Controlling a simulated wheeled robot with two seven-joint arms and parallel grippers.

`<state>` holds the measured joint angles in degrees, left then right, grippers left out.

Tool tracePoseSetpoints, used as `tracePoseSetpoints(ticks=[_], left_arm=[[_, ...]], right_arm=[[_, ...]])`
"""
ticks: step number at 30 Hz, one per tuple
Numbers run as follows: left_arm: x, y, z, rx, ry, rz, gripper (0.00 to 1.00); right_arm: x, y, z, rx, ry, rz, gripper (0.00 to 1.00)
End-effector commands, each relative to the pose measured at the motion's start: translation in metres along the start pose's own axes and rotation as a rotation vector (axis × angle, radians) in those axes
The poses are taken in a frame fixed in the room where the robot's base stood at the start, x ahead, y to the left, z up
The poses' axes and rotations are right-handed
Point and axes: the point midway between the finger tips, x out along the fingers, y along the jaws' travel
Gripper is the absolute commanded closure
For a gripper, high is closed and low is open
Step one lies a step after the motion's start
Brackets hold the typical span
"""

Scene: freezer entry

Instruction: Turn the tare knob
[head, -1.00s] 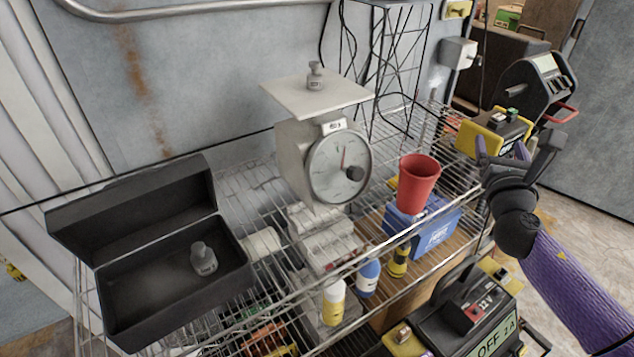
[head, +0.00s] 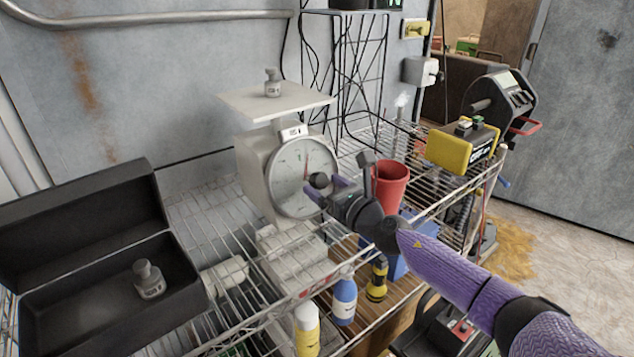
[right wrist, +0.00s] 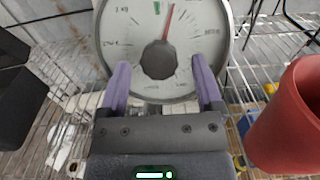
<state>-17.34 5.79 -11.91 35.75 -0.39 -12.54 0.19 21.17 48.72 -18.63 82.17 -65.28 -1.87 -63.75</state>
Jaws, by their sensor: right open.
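The white scale (head: 258,165) stands on the wire shelf, with a small grey weight (head: 272,83) on its top plate. Its round dial has a red needle pointing near the top. The dark tare knob (head: 320,180) sits on the dial's face; in the right wrist view the knob (right wrist: 159,59) shows between and beyond my fingertips. My right gripper (head: 328,190) is open in front of the dial, and it also shows in the right wrist view (right wrist: 158,75), one purple finger to each side below the knob. I cannot tell whether it touches. My left gripper is not in view.
A red cup (head: 391,185) stands right of the scale, close beside my right gripper. An open black box (head: 75,255) with another grey weight (head: 149,280) is at left. Bottles (head: 344,300) stand on the level below. A yellow device (head: 462,148) is at far right.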

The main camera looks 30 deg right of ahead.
Motion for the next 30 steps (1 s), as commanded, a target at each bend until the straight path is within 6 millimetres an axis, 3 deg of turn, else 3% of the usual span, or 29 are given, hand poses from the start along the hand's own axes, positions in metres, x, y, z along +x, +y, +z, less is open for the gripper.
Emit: tracePoseSetpoints(ticks=[6, 15, 27, 30], left_arm=[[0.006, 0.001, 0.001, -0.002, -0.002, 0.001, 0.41], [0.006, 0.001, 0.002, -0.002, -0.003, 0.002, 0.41], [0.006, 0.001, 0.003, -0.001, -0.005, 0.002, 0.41], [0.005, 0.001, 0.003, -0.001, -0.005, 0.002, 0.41]], right_arm=[[0.022, 0.0, -0.001, 0.001, 0.0, 0.0, 0.16], [0.025, 0.0, 0.0, 0.0, 0.0, 0.0, 0.16], [0.024, 0.0, 0.0, 0.0, 0.0, 0.0, 1.0], [0.024, 0.0, 0.0, 0.0, 0.0, 0.0, 1.0]])
